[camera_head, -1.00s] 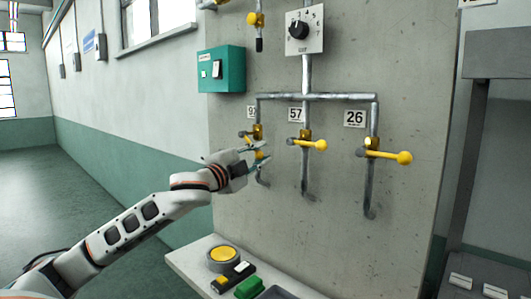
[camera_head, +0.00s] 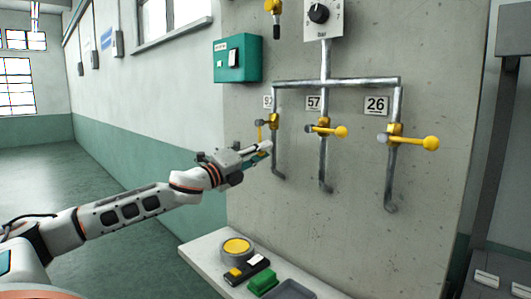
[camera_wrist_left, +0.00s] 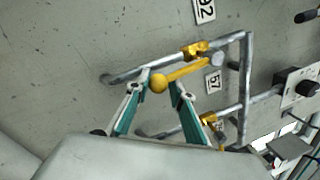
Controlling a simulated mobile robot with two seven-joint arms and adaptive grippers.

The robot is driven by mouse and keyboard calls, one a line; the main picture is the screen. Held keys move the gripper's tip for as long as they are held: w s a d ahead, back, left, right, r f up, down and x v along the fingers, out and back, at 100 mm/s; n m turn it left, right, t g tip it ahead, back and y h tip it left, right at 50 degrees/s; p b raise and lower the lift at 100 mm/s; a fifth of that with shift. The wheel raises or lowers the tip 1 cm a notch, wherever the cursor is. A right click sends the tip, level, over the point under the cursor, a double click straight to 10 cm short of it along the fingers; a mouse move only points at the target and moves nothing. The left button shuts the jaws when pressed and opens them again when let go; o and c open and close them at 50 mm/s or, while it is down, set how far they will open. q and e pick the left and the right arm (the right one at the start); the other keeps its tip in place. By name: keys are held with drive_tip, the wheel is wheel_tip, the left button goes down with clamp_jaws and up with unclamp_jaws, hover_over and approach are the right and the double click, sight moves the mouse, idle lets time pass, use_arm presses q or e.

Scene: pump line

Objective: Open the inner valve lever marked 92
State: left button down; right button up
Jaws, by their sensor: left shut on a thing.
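The yellow lever of the valve marked 92 (camera_head: 260,135) hangs from its pivot, pointing nearly straight down, close to parallel with its pipe. Its number plate (camera_head: 268,102) is above it. My left gripper (camera_head: 265,151) is at the lever's lower end, shut on it. In the left wrist view the lever (camera_wrist_left: 186,72) runs nearly along the pipe. Its ball end (camera_wrist_left: 158,84) sits between the teal fingers of my left gripper (camera_wrist_left: 165,85). In the head view the fingers partly hide the ball. My right gripper is not in view.
The lever marked 57 (camera_head: 328,130) and the lever marked 26 (camera_head: 414,141) stick out rightward on neighbouring pipes. A shelf below carries a yellow button (camera_head: 237,247) and a green block (camera_head: 263,283).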

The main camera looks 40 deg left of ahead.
use_arm(q)
drive_tip(key=shift+a+r+m, duration=0.4)
drive_tip(key=shift+a+r, duration=0.2)
drive_tip(key=shift+a, duration=0.1)
drive_tip(key=shift+r, duration=0.1)
drive_tip(key=c, duration=1.6)
unclamp_jaws()
drive_tip(key=shift+w, duration=0.1)
drive_tip(key=shift+f, duration=0.25)
drive_tip(key=shift+d+f, duration=0.1)
drive_tip(key=shift+f, duration=0.05)
drive_tip(key=shift+f, duration=0.1)
drive_tip(key=shift+s+f, duration=0.2)
drive_tip(key=shift+s, duration=0.3)
drive_tip(key=shift+a+r+v, duration=0.1)
drive_tip(key=shift+r+v, duration=0.05)
drive_tip(key=shift+v, duration=2.65)
drive_tip(key=shift+a+r+v, duration=0.1)
drive_tip(key=shift+r+v, duration=0.1)
drive_tip(key=shift+v, duration=2.55)
